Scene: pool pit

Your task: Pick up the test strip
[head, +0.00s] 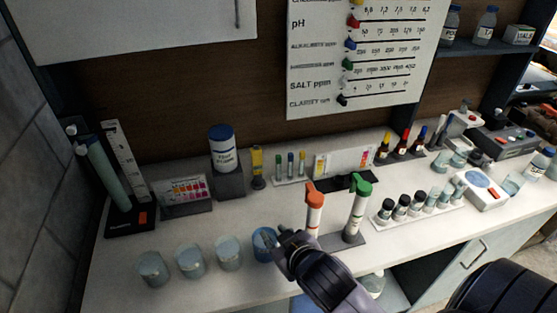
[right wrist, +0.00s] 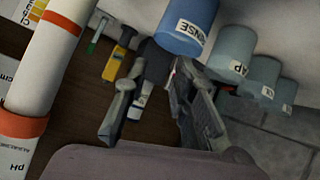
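I cannot pick out a single test strip for certain. A white tub with a blue lid (head: 224,150) stands on a dark block at the back, left of the middle. A colour chart card (head: 185,192) stands to its left. My right gripper (head: 277,240) is over the front of the counter by the blue rinse cup (head: 263,248). In the right wrist view its two fingers (right wrist: 160,76) are apart. A small pale labelled thing (right wrist: 146,92) shows beyond the gap, partly hidden; I cannot tell what it is. My left gripper is not in view.
Pale cups (head: 190,262) stand in a row left of the rinse cup (right wrist: 186,28). An orange-capped tube (head: 314,207) and a green-capped tube (head: 357,210) stand upright close right of my gripper. A yellow bottle (head: 257,165) is behind. Open counter lies between.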

